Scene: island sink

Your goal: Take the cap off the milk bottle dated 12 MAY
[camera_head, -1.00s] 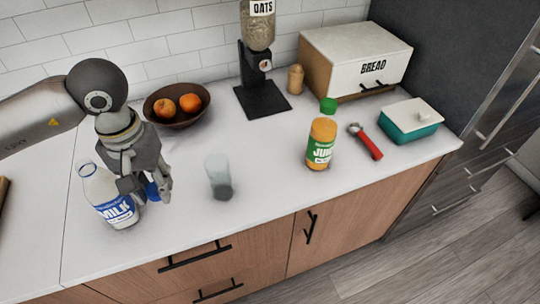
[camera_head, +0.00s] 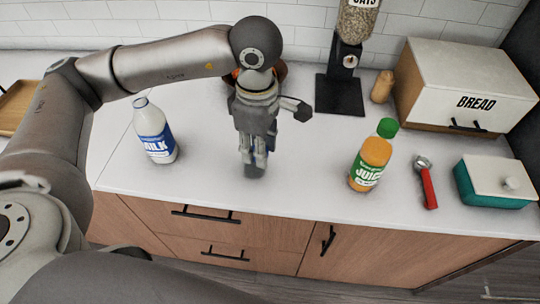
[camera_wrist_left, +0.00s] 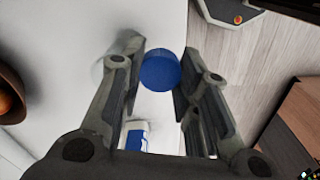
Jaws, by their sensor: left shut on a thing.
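The milk bottle (camera_head: 156,134) stands upright on the counter at left, with a blue and white label. Its neck looks bare, and I cannot read a date on it. Part of its label also shows in the left wrist view (camera_wrist_left: 137,137). My left gripper (camera_head: 254,166) is to the right of the bottle, apart from it, pointing down over the counter. In the left wrist view, its fingers (camera_wrist_left: 160,72) are shut on a round blue cap (camera_wrist_left: 160,70). My right gripper is not in view.
The front counter between gripper and juice is clear.

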